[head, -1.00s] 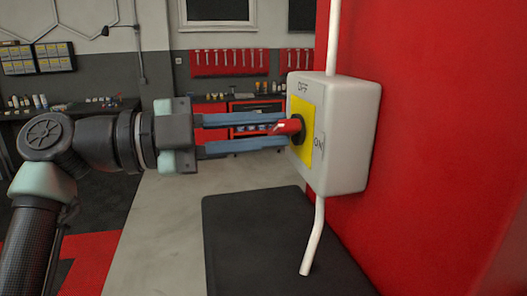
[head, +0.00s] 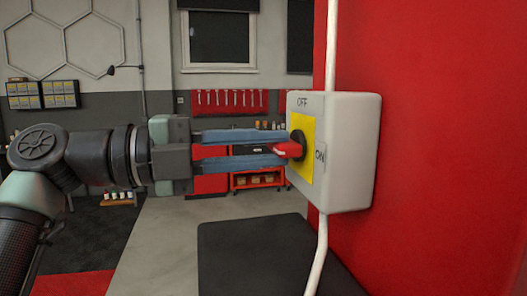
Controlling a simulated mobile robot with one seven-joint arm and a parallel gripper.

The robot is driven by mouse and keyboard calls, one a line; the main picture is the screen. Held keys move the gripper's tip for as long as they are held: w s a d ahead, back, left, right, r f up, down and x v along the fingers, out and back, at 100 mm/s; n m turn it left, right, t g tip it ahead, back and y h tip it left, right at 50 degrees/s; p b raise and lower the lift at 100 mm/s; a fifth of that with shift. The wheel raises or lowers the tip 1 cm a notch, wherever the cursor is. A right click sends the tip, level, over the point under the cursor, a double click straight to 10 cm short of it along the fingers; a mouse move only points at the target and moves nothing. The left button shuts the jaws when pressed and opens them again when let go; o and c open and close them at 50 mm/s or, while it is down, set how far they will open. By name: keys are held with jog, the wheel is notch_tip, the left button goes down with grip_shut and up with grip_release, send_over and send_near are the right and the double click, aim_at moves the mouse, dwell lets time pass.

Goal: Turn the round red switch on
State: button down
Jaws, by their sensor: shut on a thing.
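The round red switch (head: 289,150) sits on a yellow plate (head: 306,177) on the front of a white box (head: 345,155). The box is fixed to a red wall, with OFF printed above the switch and ON at its right. The red handle sticks out toward my gripper and looks tilted, its exact angle hard to tell. My gripper (head: 284,149) comes from the left, its two blue fingers level, one above the other. It is shut on the red handle, the tips close to the yellow plate and partly covering the handle.
A white pipe (head: 319,260) runs down from the box and another goes up from it. The red wall (head: 440,150) fills the right side. A dark mat or low surface (head: 265,255) lies below the box. Open grey floor (head: 165,240) is at the left.

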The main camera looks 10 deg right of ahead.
dwell(0.3)
jog(key=c, duration=0.8)
grip_release()
jog(key=shift+a, duration=0.15)
jog(key=a+b, duration=0.2)
jog(key=a, duration=1)
jog(key=shift+a, duration=0.4)
